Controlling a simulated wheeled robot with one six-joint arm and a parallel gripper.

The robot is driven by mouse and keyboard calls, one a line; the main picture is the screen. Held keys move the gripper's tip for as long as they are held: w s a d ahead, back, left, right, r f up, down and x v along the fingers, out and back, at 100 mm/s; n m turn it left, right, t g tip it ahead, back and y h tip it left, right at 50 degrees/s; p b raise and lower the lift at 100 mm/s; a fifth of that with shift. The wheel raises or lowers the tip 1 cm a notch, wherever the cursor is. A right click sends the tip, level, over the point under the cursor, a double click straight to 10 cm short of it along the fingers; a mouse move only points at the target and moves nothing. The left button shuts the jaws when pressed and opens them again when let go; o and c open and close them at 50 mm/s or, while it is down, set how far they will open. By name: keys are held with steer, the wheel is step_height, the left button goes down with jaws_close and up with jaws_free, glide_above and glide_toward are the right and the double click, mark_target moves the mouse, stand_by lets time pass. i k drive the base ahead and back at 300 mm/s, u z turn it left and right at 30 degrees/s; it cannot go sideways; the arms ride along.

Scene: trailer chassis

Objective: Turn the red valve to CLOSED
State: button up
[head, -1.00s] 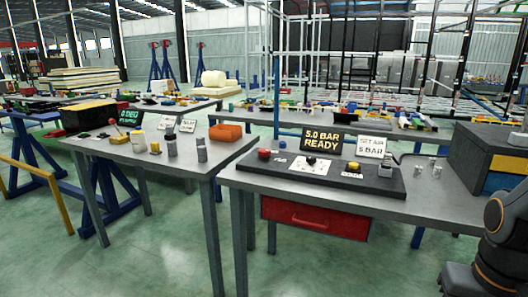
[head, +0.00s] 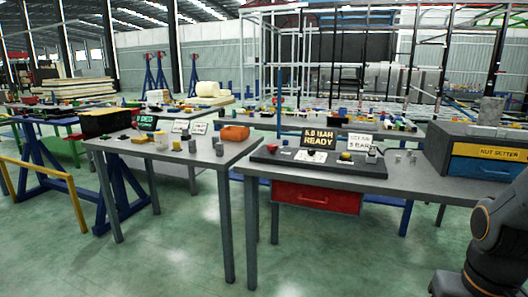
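No valve marked CLOSED can be read in the head view. A small red knob (head: 271,148) sits at the left end of a black panel (head: 330,165) on the near right table. It may be the red valve, but it is too small to tell its position. The panel also carries a dark sign (head: 318,139) reading "5.0 BAR READY", a white sign (head: 360,143) ending in "5 BAR", and a yellow knob (head: 345,156). My gripper is out of view; only a dark part of my arm shows at the lower right.
The right table (head: 410,185) has a red drawer (head: 317,198) under it and a box labelled "NUT SETTER" (head: 490,150) on it. A left table (head: 205,157) holds an orange block (head: 234,133) and small parts. A yellow rail (head: 45,178) stands left. The floor in front is clear.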

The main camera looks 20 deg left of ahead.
mark_target(272, 147)
steer(key=z, duration=0.15)
steer(key=k, duration=0.3)
steer(key=u, duration=1.15)
steer(key=i, duration=0.65)
steer(key=u, duration=0.7)
steer(key=i, duration=0.75)
steer(key=z, duration=0.5)
steer(key=i, duration=0.7)
steer(key=z, duration=0.6)
